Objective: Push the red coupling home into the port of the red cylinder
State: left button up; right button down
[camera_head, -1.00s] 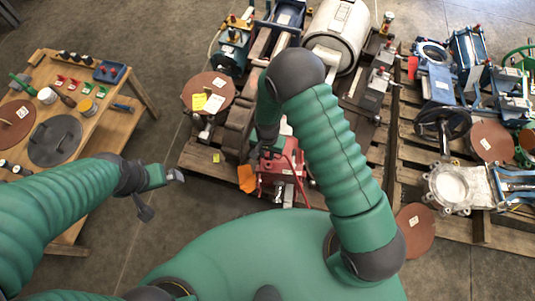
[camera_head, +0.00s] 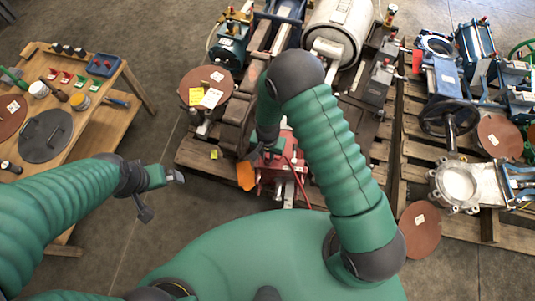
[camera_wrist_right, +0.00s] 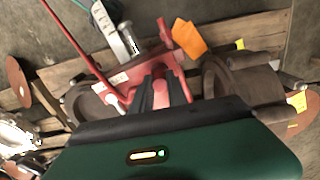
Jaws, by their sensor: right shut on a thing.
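The red cylinder (camera_head: 277,178) is a red block-like unit at the near edge of the middle pallet, partly hidden by my right arm. It also shows in the right wrist view (camera_wrist_right: 127,76), with a bright metal rod at its far end. My right gripper (camera_head: 264,148) is down at this unit. In the right wrist view its two dark fingers (camera_wrist_right: 160,92) are shut on a red part, which looks like the red coupling (camera_wrist_right: 159,84). The fingers hide most of it, and I cannot tell how deep it sits in the port. My left gripper (camera_head: 160,195) is open and empty, away from the pallet.
An orange tag (camera_head: 246,176) hangs beside the red unit, and a thin red hose (camera_wrist_right: 75,45) crosses the wrist view. Brown discs (camera_head: 205,88) and heavy machine parts crowd the pallet. A wooden table (camera_head: 100,125) stands at left, with bare floor between.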

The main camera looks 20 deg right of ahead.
jog(key=shift+s+p, duration=0.1)
jog(key=shift+p, duration=0.55)
dwell(1.6)
jog(key=shift+f, duration=0.3)
dwell(0.4)
jog(key=c, duration=1.2)
grip_release()
jog(key=shift+c, duration=0.2)
notch_tip(320, 180, up, 17)
jog(key=p, duration=0.5)
jog(key=shift+f, duration=0.1)
